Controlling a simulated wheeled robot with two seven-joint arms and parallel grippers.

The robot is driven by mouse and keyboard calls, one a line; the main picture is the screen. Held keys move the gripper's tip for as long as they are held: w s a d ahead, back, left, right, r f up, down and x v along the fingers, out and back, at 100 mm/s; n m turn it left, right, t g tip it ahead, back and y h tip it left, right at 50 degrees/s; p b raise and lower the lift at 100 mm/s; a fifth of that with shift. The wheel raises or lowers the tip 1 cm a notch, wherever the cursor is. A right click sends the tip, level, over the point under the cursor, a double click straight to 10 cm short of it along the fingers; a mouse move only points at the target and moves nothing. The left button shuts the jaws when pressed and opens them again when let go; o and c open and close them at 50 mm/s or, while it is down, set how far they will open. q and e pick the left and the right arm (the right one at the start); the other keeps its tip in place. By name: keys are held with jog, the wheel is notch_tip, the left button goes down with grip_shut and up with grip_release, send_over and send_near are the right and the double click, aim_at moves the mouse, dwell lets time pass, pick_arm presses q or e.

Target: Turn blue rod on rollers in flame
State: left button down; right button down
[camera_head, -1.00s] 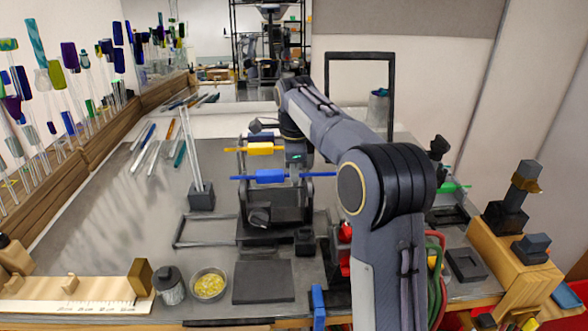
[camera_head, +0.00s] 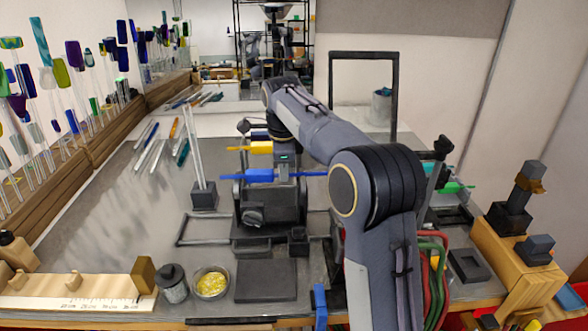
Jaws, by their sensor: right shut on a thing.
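The blue rod (camera_head: 261,175) lies level, left to right, with a thicker blue middle, just above a dark roller stand (camera_head: 270,205). My right gripper (camera_head: 284,170) comes down from the forearm behind and is shut on the blue rod, right of its thick middle. The fingertips are small and partly merged with the dark stand. I cannot tell whether the rod touches the rollers. No flame is visible. My left gripper is not in view.
A yellow rod (camera_head: 257,148) lies behind the blue one. Clear rods stand in a dark block (camera_head: 204,196) to the left. A dish of yellow bits (camera_head: 211,282), a jar (camera_head: 172,283) and a dark plate (camera_head: 266,280) are in front. The grey bench at left is mostly clear.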

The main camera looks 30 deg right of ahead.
jog(key=shift+w+a, duration=0.3)
jog(key=shift+a, duration=0.35)
jog(key=c, duration=1.4)
grip_release()
jog(key=shift+c, duration=0.2)
jog(key=shift+r, duration=0.1)
notch_tip(320, 180, up, 8)
jog(key=s, duration=0.1)
jog(key=shift+s+a+f, duration=0.15)
jog(key=shift+a+f, duration=0.1)
